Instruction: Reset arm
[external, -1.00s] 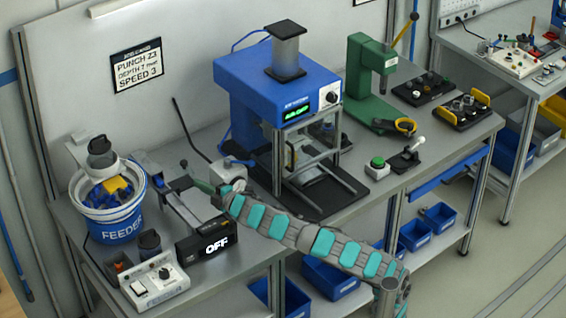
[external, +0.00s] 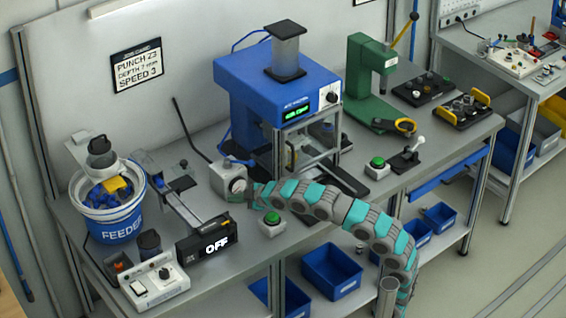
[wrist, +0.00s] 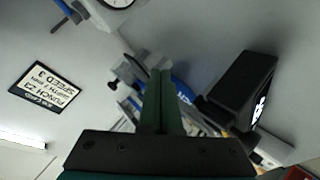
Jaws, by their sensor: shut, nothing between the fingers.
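My gripper (external: 251,194) is at the left end of my teal and grey arm, above the bench in front of the blue press (external: 245,85). In the external view it overlaps the edge of a grey box with a round dial (external: 238,185); I cannot tell whether they touch. In the wrist view my gripper's two dark green fingers (wrist: 160,75) lie together, with nothing between them. My arm bends down at the right to its base in front of the bench.
A black box reading OFF (external: 205,243), a green button (external: 271,218) and the blue feeder bucket (external: 115,228) stand on the bench. The job card (external: 137,67) is on the back panel, also in the wrist view (wrist: 45,85). Blue bins (external: 331,270) sit below.

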